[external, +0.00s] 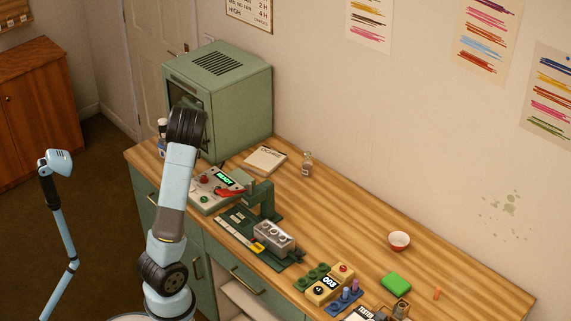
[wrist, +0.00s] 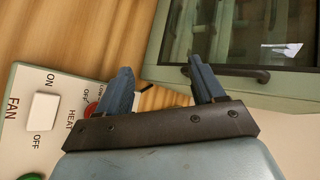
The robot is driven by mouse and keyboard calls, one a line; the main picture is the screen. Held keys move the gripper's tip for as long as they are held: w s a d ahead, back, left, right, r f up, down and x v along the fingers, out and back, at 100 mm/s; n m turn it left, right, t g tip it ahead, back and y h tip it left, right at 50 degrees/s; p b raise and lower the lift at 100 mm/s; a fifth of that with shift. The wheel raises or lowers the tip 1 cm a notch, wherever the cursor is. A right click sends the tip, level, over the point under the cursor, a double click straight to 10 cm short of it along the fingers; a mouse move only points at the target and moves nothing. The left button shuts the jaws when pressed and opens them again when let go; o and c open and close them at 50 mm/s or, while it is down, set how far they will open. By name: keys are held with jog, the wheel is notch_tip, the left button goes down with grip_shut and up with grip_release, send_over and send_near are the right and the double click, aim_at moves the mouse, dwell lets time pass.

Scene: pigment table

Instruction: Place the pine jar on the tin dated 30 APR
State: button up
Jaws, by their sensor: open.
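My gripper (wrist: 165,85) is open and empty in the wrist view, its two blue-grey fingers apart over the wooden table top. In the external view my arm rises in front of the green cabinet (external: 235,85), and the fingers cannot be made out. I cannot tell which thing is the pine jar. No tin with a readable 30 APR date shows. The cabinet's glazed door (wrist: 238,38) is at the upper right of the wrist view, with unclear shapes behind the glass. Small dark bottles (external: 162,128) stand left of the cabinet, partly hidden by my arm.
A control box with FAN and HEAT switches (wrist: 45,110) lies left of my gripper; its display glows green in the external view.

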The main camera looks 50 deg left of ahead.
jog(key=s+d+r+n+h, duration=0.25)
jog(key=d+r+h, duration=0.2)
jog(key=d, duration=0.95)
jog(key=s+d+r+n+h, duration=0.1)
jog(key=d+r+n+h, duration=0.4)
jog(key=d, duration=0.8)
jog(key=s+d+r, duration=0.3)
jog(key=s+d, duration=0.5)
jog(key=s, duration=0.1)
jog(key=s+d+r+n+g, duration=0.1)
jog(key=s+d+r, duration=0.2)
jog(key=s+d, duration=0.5)
jog(key=shift+s+d, duration=0.4)
